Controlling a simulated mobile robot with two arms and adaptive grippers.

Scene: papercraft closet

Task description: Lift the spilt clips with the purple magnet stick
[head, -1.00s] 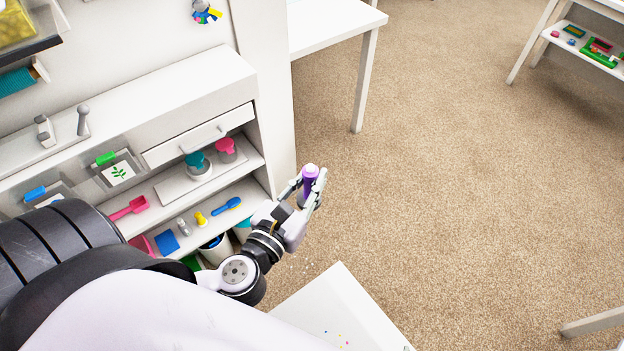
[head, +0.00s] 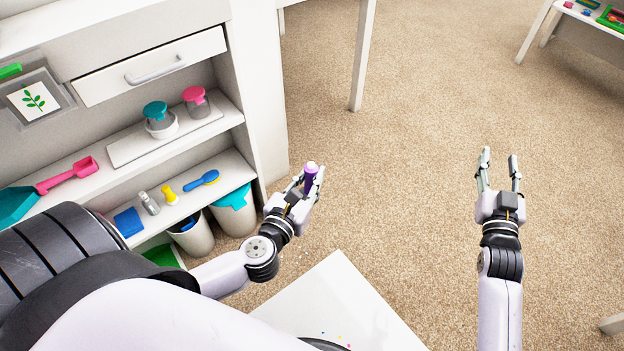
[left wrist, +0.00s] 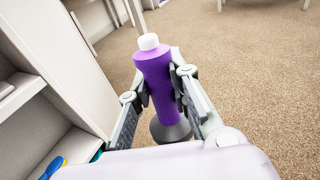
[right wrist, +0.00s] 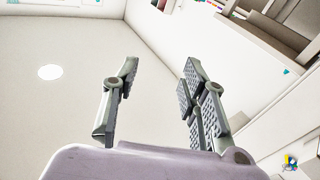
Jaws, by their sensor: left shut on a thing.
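The purple magnet stick (head: 310,180) has a pale cap at its upper end. My left gripper (head: 308,186) is shut on it and holds it upright over the carpet, beside the shelf unit. In the left wrist view the stick (left wrist: 156,85) stands between the two fingers, with a dark grey foot below. My right gripper (head: 500,172) is open and empty over the carpet at the right; the right wrist view shows its fingers (right wrist: 158,95) apart with nothing between them. Small coloured specks, perhaps the clips (head: 338,337), lie on the white table (head: 345,290) at the bottom.
The shelf unit (head: 240,110) at the left holds a pink scoop (head: 68,176), a blue brush (head: 202,181), a yellow pin-shaped thing (head: 169,194) and lidded jars (head: 196,101). Bins (head: 236,212) stand below. Open carpet (head: 420,110) fills the middle and right.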

